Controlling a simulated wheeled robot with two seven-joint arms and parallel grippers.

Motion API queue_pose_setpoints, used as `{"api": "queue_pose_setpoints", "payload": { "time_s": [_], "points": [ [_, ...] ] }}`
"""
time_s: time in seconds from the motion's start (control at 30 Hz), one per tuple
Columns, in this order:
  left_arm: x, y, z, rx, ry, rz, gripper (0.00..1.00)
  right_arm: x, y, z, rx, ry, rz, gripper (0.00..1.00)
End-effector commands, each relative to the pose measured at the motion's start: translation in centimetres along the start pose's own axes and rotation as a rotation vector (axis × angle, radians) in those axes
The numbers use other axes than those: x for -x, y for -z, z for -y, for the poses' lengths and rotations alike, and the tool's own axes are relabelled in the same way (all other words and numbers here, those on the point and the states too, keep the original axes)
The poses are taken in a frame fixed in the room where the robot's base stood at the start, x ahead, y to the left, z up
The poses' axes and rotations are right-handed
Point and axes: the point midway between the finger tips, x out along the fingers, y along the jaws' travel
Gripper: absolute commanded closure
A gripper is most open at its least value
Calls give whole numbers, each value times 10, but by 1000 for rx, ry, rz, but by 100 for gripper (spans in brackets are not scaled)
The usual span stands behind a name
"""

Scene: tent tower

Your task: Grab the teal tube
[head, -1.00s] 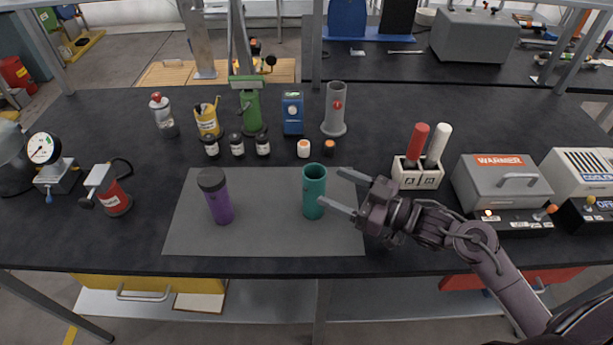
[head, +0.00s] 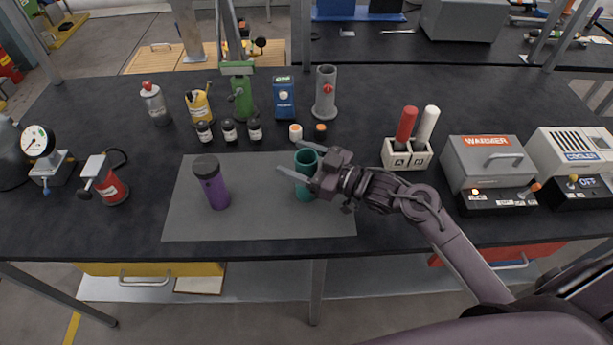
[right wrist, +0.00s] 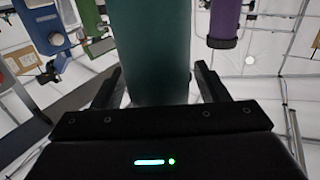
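The teal tube (head: 305,178) stands upright on the grey mat (head: 250,222), right of the purple tube with a dark cap (head: 214,188). My right gripper (head: 294,161) reaches in from the right, its two fingers apart on either side of the teal tube. In the right wrist view the teal tube (right wrist: 150,50) stands between the open fingers (right wrist: 160,85), with a gap showing beside it at the right finger. The gripper hides part of the tube in the head view. My left gripper is not in view.
Behind the mat stand small jars (head: 229,130), a green press (head: 240,95), a blue device (head: 284,98) and a grey cylinder (head: 325,95). A white holder with red and white handles (head: 407,155) and the warmer (head: 488,165) stand to the right.

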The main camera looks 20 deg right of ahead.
Motion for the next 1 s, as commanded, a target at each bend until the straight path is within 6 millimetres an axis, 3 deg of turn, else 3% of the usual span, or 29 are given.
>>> {"api": "queue_pose_setpoints", "payload": {
  "time_s": [0.07,0.47,0.77,1.0],
  "points": [
    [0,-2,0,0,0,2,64,0,0,0,0,0,0,44],
    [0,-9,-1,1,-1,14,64,0,0,0,0,0,0,95],
    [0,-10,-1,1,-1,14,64,0,3,0,1,0,-1,95],
    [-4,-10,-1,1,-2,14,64,0,30,0,6,0,-3,95]
  ]
}}
